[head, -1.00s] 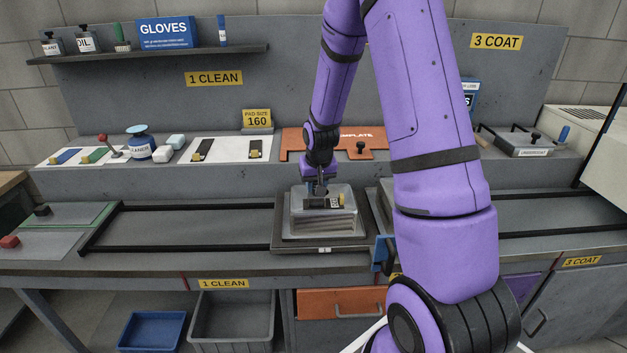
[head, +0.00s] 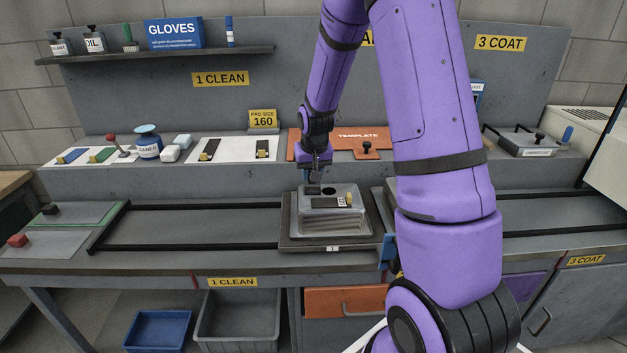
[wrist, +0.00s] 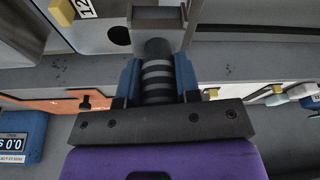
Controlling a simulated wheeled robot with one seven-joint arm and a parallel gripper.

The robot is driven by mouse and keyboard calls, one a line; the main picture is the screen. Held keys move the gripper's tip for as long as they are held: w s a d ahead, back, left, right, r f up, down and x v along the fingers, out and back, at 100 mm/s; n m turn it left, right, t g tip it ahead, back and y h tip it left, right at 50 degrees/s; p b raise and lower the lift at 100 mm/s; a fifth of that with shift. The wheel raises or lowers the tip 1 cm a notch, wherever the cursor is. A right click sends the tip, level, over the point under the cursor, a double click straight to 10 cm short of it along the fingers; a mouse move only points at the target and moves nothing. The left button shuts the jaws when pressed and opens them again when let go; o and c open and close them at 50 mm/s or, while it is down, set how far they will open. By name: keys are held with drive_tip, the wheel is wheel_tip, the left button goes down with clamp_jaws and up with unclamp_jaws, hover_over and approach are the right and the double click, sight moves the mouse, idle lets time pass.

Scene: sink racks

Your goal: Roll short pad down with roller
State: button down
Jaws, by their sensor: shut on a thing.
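A grey metal sink (head: 322,224) lies upside down on a dark platform on the bench. A dark pad strip (head: 322,203) with a white label and a yellow tab lies on its top. The labelled end also shows at the upper left of the wrist view (wrist: 62,12), near a round hole. My gripper (head: 317,170) is shut on the ribbed handle of the roller (wrist: 157,80), between its blue fingers. The grey roller head (wrist: 160,15) is beyond the fingers, over the back part of the sink top. I cannot tell whether it touches the surface.
A white sheet (head: 236,153) holds two dark strips with tabs. Black rails (head: 190,206) run left along the bench, with free room between them.

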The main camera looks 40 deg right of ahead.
drive_tip(key=shift+r, duration=2.15)
